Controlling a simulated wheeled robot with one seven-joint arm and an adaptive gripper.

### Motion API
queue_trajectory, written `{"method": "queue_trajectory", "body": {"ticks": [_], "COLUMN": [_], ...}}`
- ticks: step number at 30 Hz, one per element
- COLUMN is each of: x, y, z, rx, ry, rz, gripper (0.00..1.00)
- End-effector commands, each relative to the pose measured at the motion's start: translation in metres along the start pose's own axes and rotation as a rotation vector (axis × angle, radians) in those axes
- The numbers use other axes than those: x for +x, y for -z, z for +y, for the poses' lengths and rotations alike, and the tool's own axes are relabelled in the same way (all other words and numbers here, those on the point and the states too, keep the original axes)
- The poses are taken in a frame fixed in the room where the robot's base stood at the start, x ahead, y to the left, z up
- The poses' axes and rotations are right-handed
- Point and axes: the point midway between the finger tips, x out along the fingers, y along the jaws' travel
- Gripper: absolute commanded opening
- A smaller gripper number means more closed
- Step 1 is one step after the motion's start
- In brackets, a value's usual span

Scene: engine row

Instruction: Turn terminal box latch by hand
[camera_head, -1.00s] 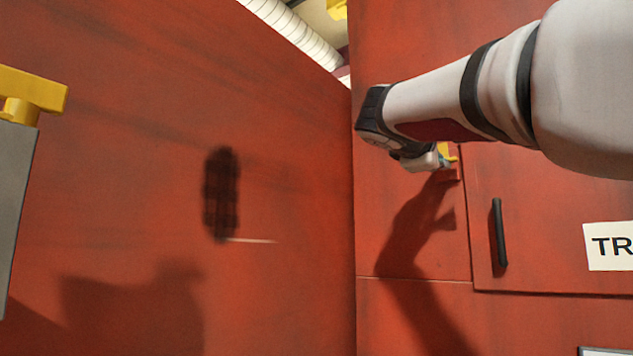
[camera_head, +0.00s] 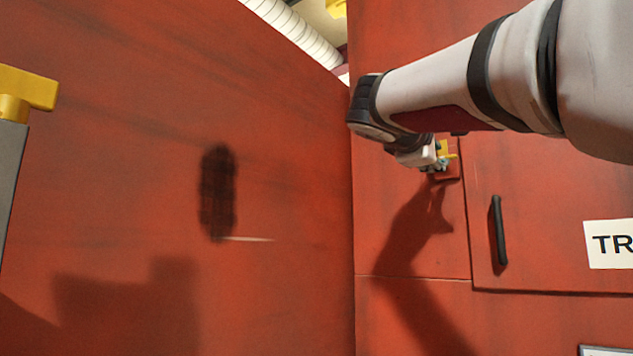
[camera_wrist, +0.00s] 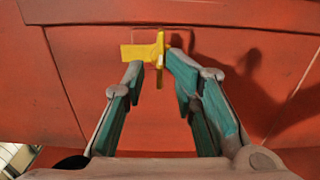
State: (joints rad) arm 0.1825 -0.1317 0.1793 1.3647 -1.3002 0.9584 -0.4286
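The yellow latch (camera_wrist: 150,52) is on the red terminal box face in the wrist view. It has a flat arm reaching left and an upright bar at its right end. My gripper (camera_wrist: 155,68) has its teal-padded fingers apart, one on each side of the upright bar's lower part. I cannot tell whether either finger touches it. In the head view the latch (camera_head: 446,152) shows just right of my gripper (camera_head: 435,160), on a small red mount beside the door seam. My wrist and arm hide part of that area.
A black door handle (camera_head: 499,231) and a white label reading "TR" (camera_head: 610,244) are on the red door to the right. A red side wall (camera_head: 120,150) stands at left. A grey box with a yellow handle (camera_head: 28,90) is at the far left edge.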

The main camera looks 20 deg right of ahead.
Motion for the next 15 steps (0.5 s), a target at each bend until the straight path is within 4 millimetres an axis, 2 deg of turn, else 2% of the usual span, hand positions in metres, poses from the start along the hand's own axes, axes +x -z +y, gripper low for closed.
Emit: {"method": "queue_trajectory", "body": {"ticks": [3, 9, 15], "x": [-0.027, -0.065, -0.086], "y": [0.002, 0.002, 0.002], "z": [0.0, -0.001, -0.001], "rx": [-0.001, -0.002, -0.002], "ry": [-0.001, -0.001, 0.0], "rz": [0.006, 0.005, 0.005], "gripper": [0.26, 0.26, 0.26]}}
